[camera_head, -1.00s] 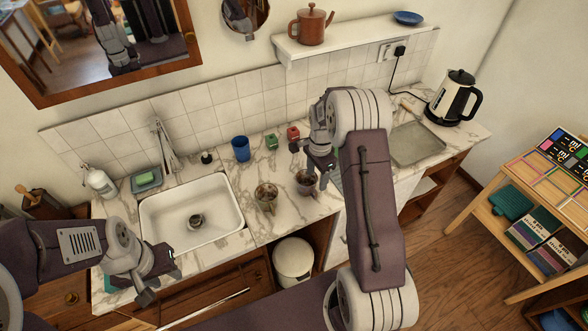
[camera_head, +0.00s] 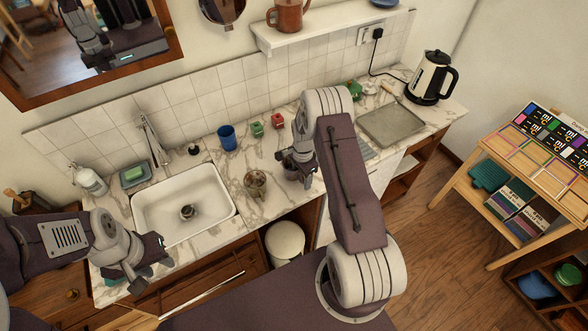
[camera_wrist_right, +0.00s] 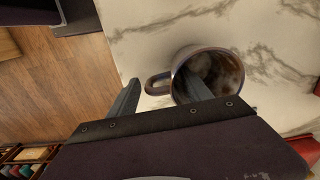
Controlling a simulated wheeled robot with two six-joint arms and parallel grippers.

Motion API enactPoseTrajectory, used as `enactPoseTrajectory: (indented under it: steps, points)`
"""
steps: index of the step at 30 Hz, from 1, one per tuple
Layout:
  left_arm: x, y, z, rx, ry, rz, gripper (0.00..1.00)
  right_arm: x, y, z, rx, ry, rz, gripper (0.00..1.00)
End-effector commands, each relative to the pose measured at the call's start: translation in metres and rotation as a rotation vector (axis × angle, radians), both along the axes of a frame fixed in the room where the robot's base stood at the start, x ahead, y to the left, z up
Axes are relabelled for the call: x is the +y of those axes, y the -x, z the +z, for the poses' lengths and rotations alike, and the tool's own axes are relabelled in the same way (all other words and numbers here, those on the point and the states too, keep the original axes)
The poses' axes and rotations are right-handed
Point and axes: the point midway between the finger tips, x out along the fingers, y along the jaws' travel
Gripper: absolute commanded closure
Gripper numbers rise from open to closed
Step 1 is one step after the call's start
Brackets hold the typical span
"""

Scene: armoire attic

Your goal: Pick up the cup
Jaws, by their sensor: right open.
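A dark grey mug (camera_wrist_right: 208,72) with a side handle stands on the marble counter in the right wrist view. In the head view this mug (camera_head: 289,163) is partly hidden by my right gripper (camera_head: 303,170). My right gripper (camera_wrist_right: 160,94) is open; one finger overlaps the mug's mouth and the other is beyond the handle, outside the mug. Whether the first finger is inside or above the mug I cannot tell. A brownish patterned mug (camera_head: 256,184) and a blue cup (camera_head: 227,137) stand to its left. My left gripper (camera_head: 152,267) is near the counter's front left; its jaw gap is unclear.
The white sink (camera_head: 184,205) is left of the mugs. A green box (camera_head: 256,129) and a red box (camera_head: 277,121) stand behind them. A grey tray (camera_head: 392,123) and a kettle (camera_head: 432,78) are at the right. A shelf (camera_head: 330,28) hangs above.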

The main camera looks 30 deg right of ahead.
Motion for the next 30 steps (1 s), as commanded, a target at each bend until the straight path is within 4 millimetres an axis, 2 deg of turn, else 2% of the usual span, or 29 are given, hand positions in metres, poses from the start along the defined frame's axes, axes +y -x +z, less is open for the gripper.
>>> enactPoseTrajectory:
  steps: [3,4,9,10,22,26,28,30]
  points:
    - [0.0,0.0,-0.001,0.0,0.0,0.0,0.64,0.0,0.0,0.0,0.0,0.0,0.0,0.42]
    - [0.0,0.0,-0.001,0.0,0.0,0.0,0.64,0.0,0.0,0.0,0.0,0.0,0.0,0.48]
    - [0.0,0.0,-0.001,0.0,0.0,0.0,0.64,0.0,0.0,0.0,0.0,0.0,0.0,0.95]
    - [0.0,0.0,-0.001,0.0,0.0,0.0,0.64,0.0,0.0,0.0,0.0,0.0,0.0,1.0]
    - [0.0,0.0,-0.003,0.0,0.0,0.0,0.64,0.0,-0.001,0.006,-0.001,0.001,0.0,1.0]
    - [0.0,0.0,-0.01,0.0,0.0,0.0,0.64,-0.001,-0.001,0.023,-0.002,0.002,0.0,1.0]
    - [0.0,0.0,-0.015,0.0,0.0,0.0,0.64,-0.001,-0.002,0.038,-0.004,0.002,0.0,1.0]
    - [0.0,0.0,-0.018,0.0,0.0,0.0,0.64,-0.007,0.012,0.048,0.001,0.001,-0.004,1.0]
